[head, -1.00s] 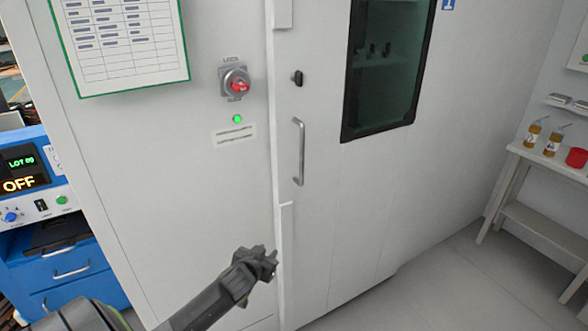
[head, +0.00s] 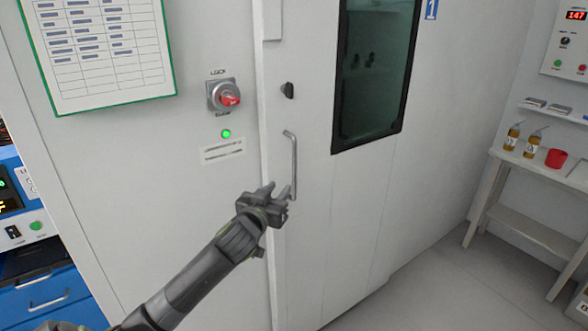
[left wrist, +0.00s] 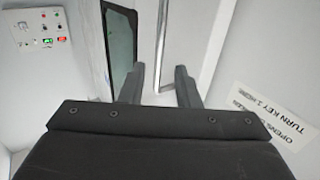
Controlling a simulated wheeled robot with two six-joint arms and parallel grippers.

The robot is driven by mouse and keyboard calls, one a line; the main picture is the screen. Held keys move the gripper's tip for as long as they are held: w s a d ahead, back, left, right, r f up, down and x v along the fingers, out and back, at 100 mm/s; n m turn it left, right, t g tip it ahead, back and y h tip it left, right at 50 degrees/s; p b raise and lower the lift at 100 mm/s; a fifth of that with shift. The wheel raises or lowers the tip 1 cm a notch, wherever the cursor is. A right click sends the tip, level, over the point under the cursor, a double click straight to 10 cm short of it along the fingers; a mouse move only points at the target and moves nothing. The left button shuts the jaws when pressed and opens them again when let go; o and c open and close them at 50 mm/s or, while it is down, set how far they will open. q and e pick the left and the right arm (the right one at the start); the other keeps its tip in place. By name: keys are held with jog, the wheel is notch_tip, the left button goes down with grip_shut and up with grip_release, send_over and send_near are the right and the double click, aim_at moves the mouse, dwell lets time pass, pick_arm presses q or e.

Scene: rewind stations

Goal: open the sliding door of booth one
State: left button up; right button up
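The sliding door (head: 345,200) of the booth is white, with a dark window (head: 375,75) and a "1" sign (head: 431,8). It looks closed against the wall panel. Its upright silver handle (head: 294,155) is near the left edge. My left gripper (head: 281,193) is open at the handle's lower end. In the left wrist view, the handle bar (left wrist: 162,40) shows between the two open fingers (left wrist: 161,82); I cannot tell whether they touch it. My right gripper is not in view.
A red key switch (head: 226,97) and a lit green lamp (head: 226,134) are on the wall left of the door. A table (head: 510,160) with bottles and a red cup stands at right. A blue cabinet (head: 45,290) is at left.

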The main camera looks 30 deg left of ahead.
aim_at(293, 171)
pick_arm(q)
jog(key=w, duration=0.3)
jog(key=w+a+p, duration=0.1)
jog(key=w, duration=0.5)
jog(key=shift+w+a+p, duration=0.25)
jog(key=shift+a+p, duration=0.1)
jog(key=shift+a, duration=0.05)
jog(key=shift+w+a, duration=0.2)
jog(key=shift+w, duration=0.65)
grip_shut()
